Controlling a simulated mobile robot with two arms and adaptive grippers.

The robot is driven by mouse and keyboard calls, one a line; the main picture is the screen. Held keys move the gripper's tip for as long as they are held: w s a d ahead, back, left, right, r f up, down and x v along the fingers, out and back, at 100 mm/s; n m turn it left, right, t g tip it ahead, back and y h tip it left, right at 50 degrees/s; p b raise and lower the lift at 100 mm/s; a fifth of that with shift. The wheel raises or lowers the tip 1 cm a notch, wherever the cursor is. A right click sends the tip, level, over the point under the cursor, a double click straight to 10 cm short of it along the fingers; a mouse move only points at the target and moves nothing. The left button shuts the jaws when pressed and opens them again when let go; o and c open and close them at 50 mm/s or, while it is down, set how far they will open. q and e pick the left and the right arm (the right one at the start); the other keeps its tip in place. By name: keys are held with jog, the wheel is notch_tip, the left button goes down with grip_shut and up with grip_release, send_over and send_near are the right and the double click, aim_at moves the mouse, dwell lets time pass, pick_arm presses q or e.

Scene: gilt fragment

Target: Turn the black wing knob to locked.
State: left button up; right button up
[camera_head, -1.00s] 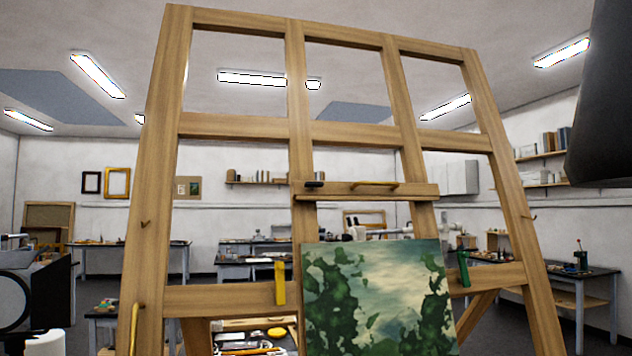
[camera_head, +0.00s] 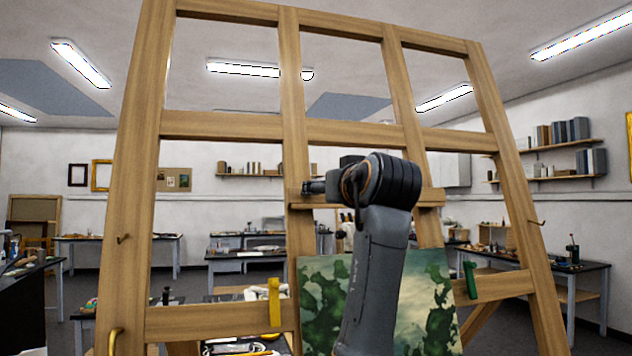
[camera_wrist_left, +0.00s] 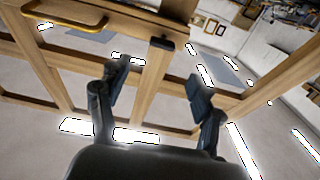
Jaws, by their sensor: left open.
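The black wing knob (camera_wrist_left: 162,43) sits on the wooden crossbar of a tall easel frame, near a brass handle (camera_wrist_left: 70,14). In the left wrist view it lies beyond my left gripper (camera_wrist_left: 160,80), roughly in line with the gap between the fingers. The fingers are spread, empty and apart from it. In the head view my grey left arm rises in front of the crossbar (camera_head: 432,197). Its dark wrist hides the brass handle, and I cannot cleanly separate knob from gripper there. No locked marking is readable. My right gripper is out of view.
A green landscape painting (camera_head: 436,300) rests on the easel below the crossbar, between a yellow clip (camera_head: 274,302) and a green clip (camera_head: 470,280). Wooden uprights (camera_head: 133,190) surround the arm. Workbenches (camera_head: 118,238) stand behind.

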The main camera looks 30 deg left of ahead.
pick_arm(q)
jog(key=p+x, duration=0.4)
jog(key=x, duration=0.5)
jog(key=shift+a, duration=0.3)
jog(key=shift+f, duration=0.1)
jog(key=c, duration=1.1)
jog(key=shift+c, duration=0.2)
